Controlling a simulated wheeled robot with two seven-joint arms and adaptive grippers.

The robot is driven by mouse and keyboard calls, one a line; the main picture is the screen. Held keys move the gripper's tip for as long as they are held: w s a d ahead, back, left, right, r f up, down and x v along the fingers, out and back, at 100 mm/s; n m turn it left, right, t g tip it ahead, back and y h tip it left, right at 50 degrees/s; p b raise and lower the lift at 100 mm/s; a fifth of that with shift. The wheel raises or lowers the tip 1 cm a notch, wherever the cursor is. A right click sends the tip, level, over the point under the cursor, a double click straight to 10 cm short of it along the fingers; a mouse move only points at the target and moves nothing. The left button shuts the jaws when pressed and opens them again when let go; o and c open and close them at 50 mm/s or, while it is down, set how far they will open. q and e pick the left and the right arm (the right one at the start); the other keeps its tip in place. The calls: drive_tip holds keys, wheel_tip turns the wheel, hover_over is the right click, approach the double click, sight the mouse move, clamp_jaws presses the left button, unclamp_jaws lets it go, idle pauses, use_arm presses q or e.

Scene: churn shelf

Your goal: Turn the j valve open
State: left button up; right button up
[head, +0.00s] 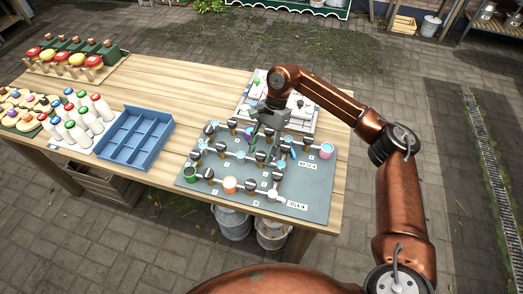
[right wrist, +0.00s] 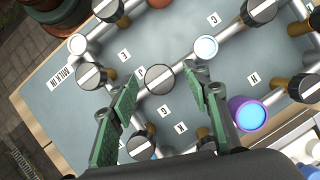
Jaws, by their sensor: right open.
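The grey valve board (head: 270,207) lies on the wooden table and carries several black knobs with white stripes on pale pipes. My right gripper (head: 262,142) is over the middle of the board in the head view. In the right wrist view my right gripper (right wrist: 160,84) is open, its green-padded fingers apart. A striped knob (right wrist: 157,80) shows between and just beyond the fingertips. A small tag (right wrist: 141,72) beside it seems to read J, but is hard to make out. Whether the fingers are level with the knob, I cannot tell. My left gripper is out of view.
Other knobs stand close by, one near tag E (right wrist: 90,76) and one near tag G (right wrist: 141,146). A purple-rimmed port (right wrist: 248,113) is right of the fingers. A blue divided tray (head: 135,138) and white bottles (head: 80,125) stand left of the board.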

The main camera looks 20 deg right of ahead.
drive_tip(key=shift+d+r, duration=0.1)
drive_tip(key=shift+r, duration=0.05)
drive_tip(key=v, duration=1.1)
drive_tip(key=shift+r, duration=0.3)
drive_tip(key=shift+w, duration=0.1)
